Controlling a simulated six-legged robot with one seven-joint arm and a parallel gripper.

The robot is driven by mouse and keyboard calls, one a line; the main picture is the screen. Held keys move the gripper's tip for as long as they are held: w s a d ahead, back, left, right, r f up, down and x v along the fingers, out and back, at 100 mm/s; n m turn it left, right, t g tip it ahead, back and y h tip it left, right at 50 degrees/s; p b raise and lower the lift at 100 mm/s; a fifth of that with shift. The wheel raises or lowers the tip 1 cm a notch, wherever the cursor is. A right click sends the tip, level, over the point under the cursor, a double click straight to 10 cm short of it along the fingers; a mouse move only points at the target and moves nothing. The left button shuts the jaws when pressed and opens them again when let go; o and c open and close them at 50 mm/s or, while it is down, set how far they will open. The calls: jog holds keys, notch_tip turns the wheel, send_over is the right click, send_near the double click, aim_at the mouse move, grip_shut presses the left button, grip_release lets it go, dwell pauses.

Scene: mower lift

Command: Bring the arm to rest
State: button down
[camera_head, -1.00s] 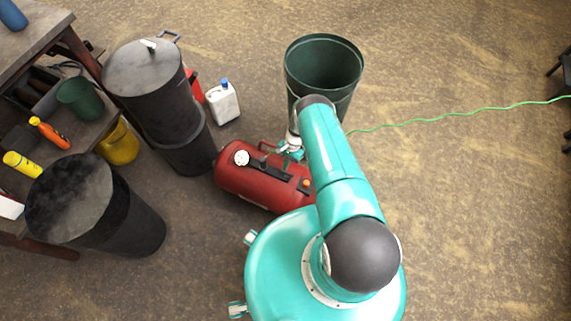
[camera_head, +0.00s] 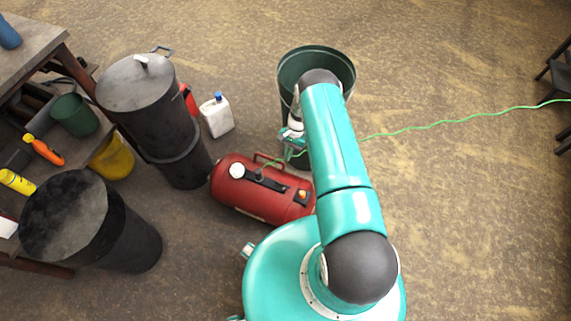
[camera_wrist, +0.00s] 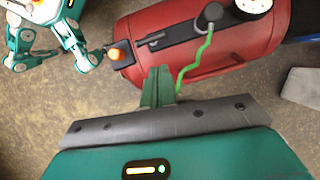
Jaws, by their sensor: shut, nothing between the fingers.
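My arm reaches up the middle of the head view, bends at the dark elbow and comes back down to my gripper (camera_head: 289,150), seen small above the right part of a red air compressor (camera_head: 262,190). In the wrist view my gripper (camera_wrist: 158,86) points its green fingers toward the red compressor (camera_wrist: 195,40). The fingers are together and hold nothing. A gap to the compressor cannot be measured from this view. A green cord (camera_wrist: 197,62) runs from the black fitting on the compressor past the fingers. Part of the gripper is small and partly hidden in the head view.
A dark green bin (camera_head: 305,62) stands behind my elbow. A white jug (camera_head: 217,116), dark drums (camera_head: 150,110) (camera_head: 90,225) and a cluttered bench (camera_head: 35,50) fill the left. The green cord (camera_head: 450,121) crosses the floor to the right, where the floor is otherwise largely clear.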

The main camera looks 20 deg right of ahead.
jog(key=shift+w+d+r, duration=0.15)
jog(key=shift+r, duration=0.25)
jog(key=w+r+n+t+h, duration=0.1)
jog(key=w+r, duration=0.2)
jog(key=r, duration=0.7)
jog(key=w+r+n, duration=0.1)
jog(key=w+r, duration=0.2)
jog(key=r, duration=0.7)
jog(key=s+a+r+n+t+h, duration=0.1)
jog(key=s+a+r, duration=0.1)
jog(key=r, duration=0.9)
jog(key=s+a+r+n+t, duration=0.1)
jog(key=a+r+n, duration=0.1)
jog(key=r, duration=0.9)
jog(key=s+a+r+n+t+h, duration=0.1)
jog(key=s+a+r+n+t, duration=0.25)
jog(key=s+r, duration=1.2)
jog(key=s+a+r+n+t, duration=0.1)
jog(key=s+r, duration=0.1)
jog(key=s, duration=0.4)
jog(key=s+r+t+h, duration=0.1)
jog(key=s+r, duration=0.1)
jog(key=s, duration=0.5)
jog(key=shift+a+r+n, duration=0.35)
jog(key=shift+a+r, duration=0.05)
